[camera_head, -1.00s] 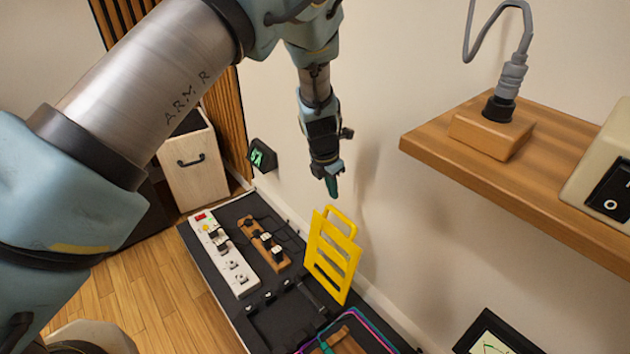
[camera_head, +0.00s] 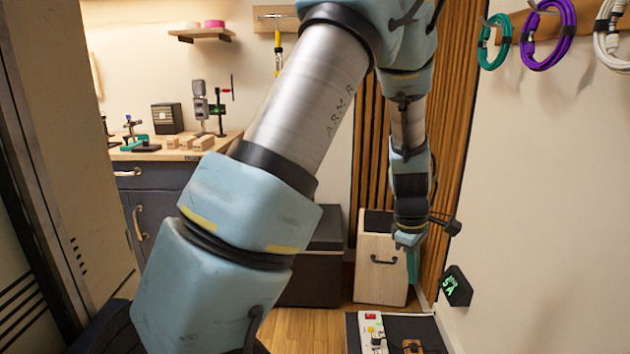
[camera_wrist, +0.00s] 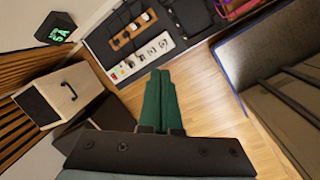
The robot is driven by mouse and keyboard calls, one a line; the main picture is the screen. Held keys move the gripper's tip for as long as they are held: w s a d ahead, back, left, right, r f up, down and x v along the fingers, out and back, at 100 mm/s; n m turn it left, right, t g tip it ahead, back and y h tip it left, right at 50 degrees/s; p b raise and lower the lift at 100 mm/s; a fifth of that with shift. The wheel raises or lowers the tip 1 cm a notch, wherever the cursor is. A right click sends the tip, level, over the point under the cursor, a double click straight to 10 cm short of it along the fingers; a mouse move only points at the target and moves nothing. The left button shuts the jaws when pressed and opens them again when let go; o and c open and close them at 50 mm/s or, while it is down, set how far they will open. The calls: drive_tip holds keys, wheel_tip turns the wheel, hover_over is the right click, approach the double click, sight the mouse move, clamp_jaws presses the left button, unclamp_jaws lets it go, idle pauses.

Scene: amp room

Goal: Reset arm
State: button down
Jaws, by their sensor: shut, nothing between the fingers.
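My gripper (camera_head: 411,262) hangs pointing down at the end of my arm, in front of the pale wooden box and the slatted panel in the head view. In the wrist view its green fingers (camera_wrist: 159,84) are together, with nothing between them. They are over the wood floor, apart from the power strip. My arm runs across the middle of the head view, from the lower left up and then down to the gripper.
A dark board (camera_wrist: 101,42) with a white power strip (camera_wrist: 140,62) and a wooden strip lies on the floor. A pale wooden box (camera_head: 382,270) and slatted wood panel (camera_head: 457,130) stand behind my gripper. A workbench (camera_head: 150,154) is at back left. Coiled cables (camera_head: 549,60) hang at right.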

drive_tip(key=s+a+r+m+p, duration=0.1)
drive_tip(key=s+a+r+m, duration=0.1)
drive_tip(key=a, duration=0.7)
drive_tip(key=s+a+r+m+y+p, duration=0.1)
drive_tip(key=a+r+m, duration=0.4)
drive_tip(key=a, duration=0.5)
drive_tip(key=s+a+r+m+t+p, duration=0.1)
drive_tip(key=a+r, duration=0.4)
drive_tip(key=a, duration=0.5)
drive_tip(key=s+m+p, duration=0.1)
drive_tip(key=s+m, duration=0.1)
drive_tip(key=shift+s+a+r+m+y, duration=0.2)
drive_tip(key=shift+r+m+y, duration=0.2)
